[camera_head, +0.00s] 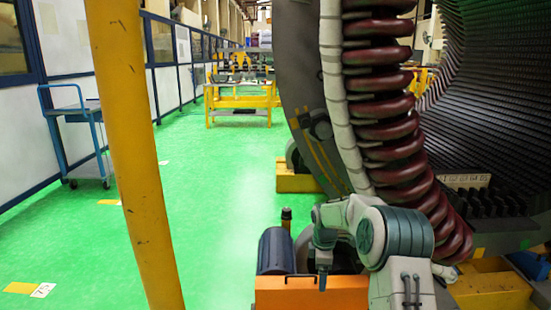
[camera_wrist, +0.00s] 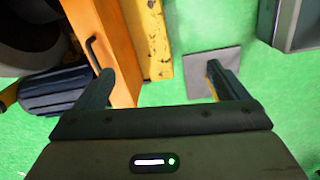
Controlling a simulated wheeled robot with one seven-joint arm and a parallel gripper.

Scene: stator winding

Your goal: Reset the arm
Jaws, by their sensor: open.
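My gripper (camera_wrist: 162,80) is open in the wrist view, with its two dark fingers spread wide and nothing between them. It points down towards the green floor. In the head view my gripper (camera_head: 322,280) hangs small and dark at the end of my white and teal arm, close to the orange box (camera_head: 290,297). My arm is bent in front of the big stator. In the wrist view the left finger overlaps the orange box (camera_wrist: 105,30) with its black handle. The right finger overlaps a grey floor plate (camera_wrist: 200,62).
The large stator (camera_head: 480,80) with dark red coils (camera_head: 385,125) fills the right side. A dark motor (camera_head: 275,252) stands beside the orange box. A yellow post (camera_head: 135,150) stands at left. A blue cart (camera_head: 80,115) is near the wall. The green floor (camera_head: 215,200) between is clear.

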